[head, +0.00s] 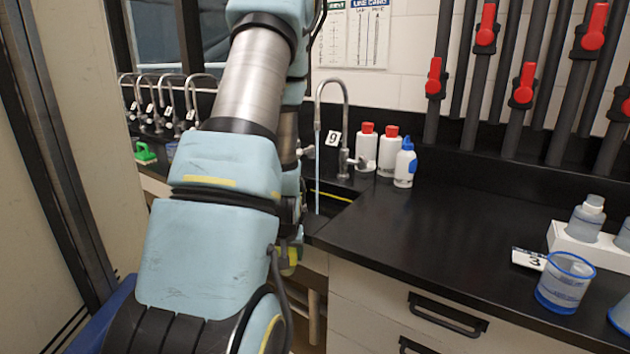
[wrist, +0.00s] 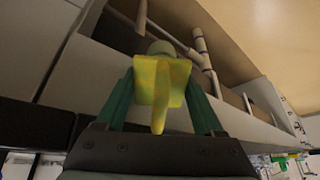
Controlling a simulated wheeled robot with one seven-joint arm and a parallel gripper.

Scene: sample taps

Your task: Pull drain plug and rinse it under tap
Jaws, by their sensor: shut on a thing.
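My gripper (wrist: 160,100) is shut on a yellow piece with a tapered tab (wrist: 160,85), which looks like the drain plug. A pale rounded part shows just behind it in the wrist view; I cannot tell whether the two are joined. In the head view, my arm hides most of the gripper, and a bit of yellow-green (head: 289,258) shows below the counter edge. The curved metal tap (head: 345,95), by the label 9, stands over the dark sink (head: 330,203). A thin pale-blue stream of water (head: 317,165) falls from it.
Pale pipes (wrist: 198,45) run in the open space under the counter. Bottles with red caps (head: 366,148) and a blue-topped bottle (head: 404,163) stand right of the tap. A blue-rimmed beaker (head: 565,282) is at the right. The counter's middle (head: 440,225) is clear.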

